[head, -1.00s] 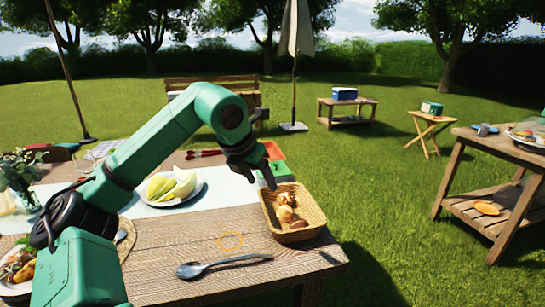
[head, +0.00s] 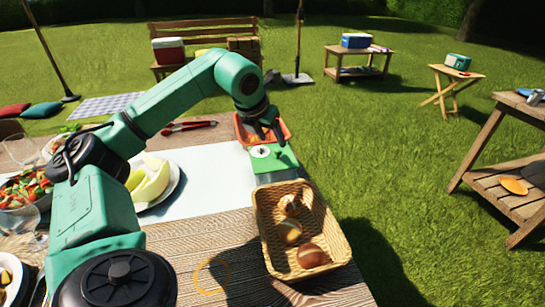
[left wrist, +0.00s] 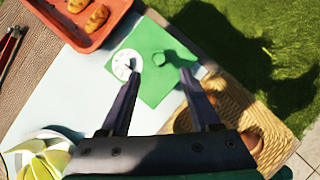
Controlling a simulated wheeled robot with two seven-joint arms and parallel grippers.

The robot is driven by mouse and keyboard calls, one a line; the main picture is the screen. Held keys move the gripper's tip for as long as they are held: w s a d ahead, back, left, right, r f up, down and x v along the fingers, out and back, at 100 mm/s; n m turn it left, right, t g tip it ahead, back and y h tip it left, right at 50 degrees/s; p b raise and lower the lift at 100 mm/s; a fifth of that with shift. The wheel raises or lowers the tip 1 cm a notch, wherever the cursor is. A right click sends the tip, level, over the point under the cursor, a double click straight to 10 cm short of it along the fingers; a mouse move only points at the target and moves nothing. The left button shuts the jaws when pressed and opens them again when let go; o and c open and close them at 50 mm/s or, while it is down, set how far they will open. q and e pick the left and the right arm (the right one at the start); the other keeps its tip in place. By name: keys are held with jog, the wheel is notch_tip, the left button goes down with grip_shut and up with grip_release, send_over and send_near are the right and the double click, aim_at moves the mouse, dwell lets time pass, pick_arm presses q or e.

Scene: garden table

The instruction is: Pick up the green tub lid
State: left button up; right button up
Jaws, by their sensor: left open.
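The green tub lid (head: 286,161) is a flat green square with a small raised green knob, near the table's right edge. A pale tub side seems to show below its front edge. A white round piece with dark marks (head: 261,152) shows at its left; I cannot tell whether it is part of the lid. My left gripper (head: 268,137) is open and points down over the lid's far part. In the left wrist view the lid (left wrist: 158,92) shows between and beyond the two fingers, with the knob between the fingertips. Any gap to the lid is hard to judge.
A wicker basket (head: 262,225) with bread rolls stands just in front of the lid. An orange-red tray (head: 241,126) with food lies just behind it. Red-handled tongs (head: 190,127) and a plate with pale green wedges (head: 150,183) lie to the left. Grass drops off to the right.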

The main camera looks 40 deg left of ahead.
aim_at(278, 150)
pick_arm(q)
jog(key=x, duration=0.6)
jog(key=shift+w+f, duration=0.15)
jog(key=shift+f, duration=0.2)
jog(key=shift+w+a+f, duration=0.1)
jog(key=shift+f, duration=0.05)
jog(key=shift+c, duration=1.2)
grip_shut()
pick_arm(e)
jog(key=shift+w+a+r, duration=0.25)
jog(key=shift+w+a, duration=0.2)
jog(key=shift+w, duration=0.15)
